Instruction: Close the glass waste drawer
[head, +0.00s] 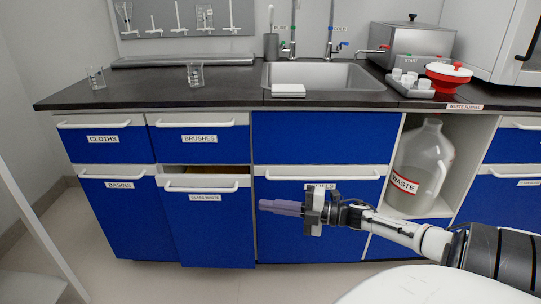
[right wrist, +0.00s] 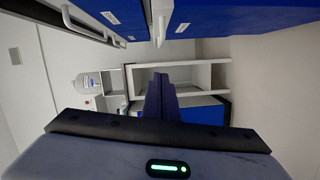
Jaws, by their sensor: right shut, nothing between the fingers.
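The glass waste drawer (head: 208,228) is a tall blue front with a white handle (head: 203,187) and a "GLASS WASTE" label. It stands partly out from the cabinet, and a brownish interior shows in the gap above its front. My right gripper (head: 265,206) is shut and empty. Its purple-grey fingers point left, just right of the drawer's right edge in the head view; I cannot tell whether they touch it. The shut fingers (right wrist: 160,80) also show in the right wrist view, below blue cabinet fronts. My left gripper is not in view.
Around it are the cloths (head: 104,145), brushes (head: 196,145) and basins (head: 119,220) fronts, which look shut. A waste jug (head: 422,165) stands in the open bay at right. The counter above holds a sink (head: 322,76) and beakers (head: 195,75). The floor in front at left is clear.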

